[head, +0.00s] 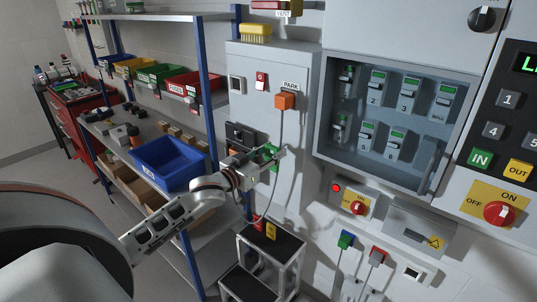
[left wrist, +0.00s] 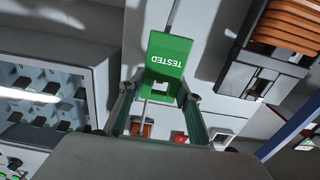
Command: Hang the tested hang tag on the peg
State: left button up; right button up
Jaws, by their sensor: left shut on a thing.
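My left gripper (head: 264,162) is shut on the green hang tag (head: 271,153), in front of the grey cabinet's door. In the left wrist view the tag (left wrist: 169,50) reads TESTED, upside down in that picture. It lies between the fingertips of the gripper (left wrist: 162,95) and has a rectangular opening near its gripped end. I cannot pick out the peg for certain in either view. My right gripper is not in view.
An orange plug (head: 285,101) under the PARK label has a cable hanging close by the gripper. An open breaker box (head: 320,130) stands to the right. Shelves with a blue bin (head: 167,164) are left. A step stool (head: 272,243) stands below.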

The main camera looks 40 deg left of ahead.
aim_at(280, 147)
pick_arm(q)
jog(key=shift+w+d, duration=0.15)
jog(key=shift+w, duration=1.65)
jog(key=shift+w+f, duration=0.15)
jog(key=shift+f, duration=0.2)
jog(key=o, duration=1)
jog(key=s, duration=0.8)
jog(key=s+a, duration=0.1)
jog(key=s, duration=0.3)
